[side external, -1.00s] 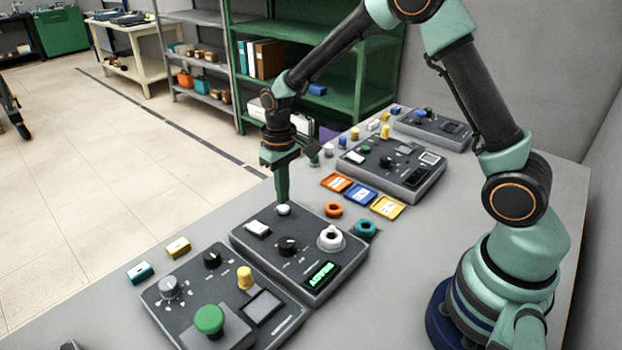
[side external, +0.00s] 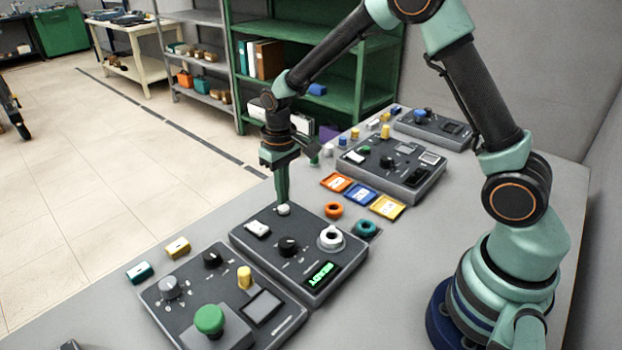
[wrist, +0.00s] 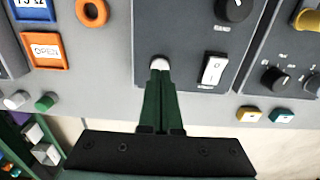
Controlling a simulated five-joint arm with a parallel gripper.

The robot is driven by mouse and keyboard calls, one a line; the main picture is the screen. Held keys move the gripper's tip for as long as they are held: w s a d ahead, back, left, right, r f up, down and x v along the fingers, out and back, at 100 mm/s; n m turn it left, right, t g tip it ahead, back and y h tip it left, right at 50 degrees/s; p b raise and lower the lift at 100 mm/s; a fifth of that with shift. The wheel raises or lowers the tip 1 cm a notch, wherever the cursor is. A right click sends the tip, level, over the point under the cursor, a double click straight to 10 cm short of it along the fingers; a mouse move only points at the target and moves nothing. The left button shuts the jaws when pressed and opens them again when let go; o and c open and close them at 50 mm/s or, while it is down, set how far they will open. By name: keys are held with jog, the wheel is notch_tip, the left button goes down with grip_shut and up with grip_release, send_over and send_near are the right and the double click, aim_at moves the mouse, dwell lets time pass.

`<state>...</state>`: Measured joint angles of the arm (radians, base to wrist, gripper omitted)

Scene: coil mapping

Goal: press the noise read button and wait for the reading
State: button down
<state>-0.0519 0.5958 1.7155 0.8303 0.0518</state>
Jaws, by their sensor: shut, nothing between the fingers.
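The dark grey panel (side external: 255,238) in the middle front of the table carries a small round white button (side external: 284,210). My gripper (side external: 283,201) points straight down, its green fingers shut and empty, with the tips at this button. In the wrist view the fingertips (wrist: 160,72) meet the white button (wrist: 159,62) and cover part of it. I cannot tell how far the button is pressed in. The panel's display (side external: 322,274) is lit green and appears to read READY. A white rocker switch (side external: 257,228), a black knob (side external: 287,246) and a white ring (side external: 330,237) sit on the same panel.
A second panel (side external: 180,318) with a green mushroom button (side external: 209,320) stands at the front. Another panel (side external: 392,167) stands farther back. Orange (side external: 334,210) and teal (side external: 366,229) rings and coloured trays lie beside the panel. Small blocks lie along the table's left edge.

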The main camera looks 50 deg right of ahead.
aim_at(283, 207)
jog(key=shift+f, duration=0.45)
jog(key=shift+f, duration=0.35)
jog(key=shift+f, duration=0.15)
dwell(0.6)
jog(key=shift+r, duration=3.2)
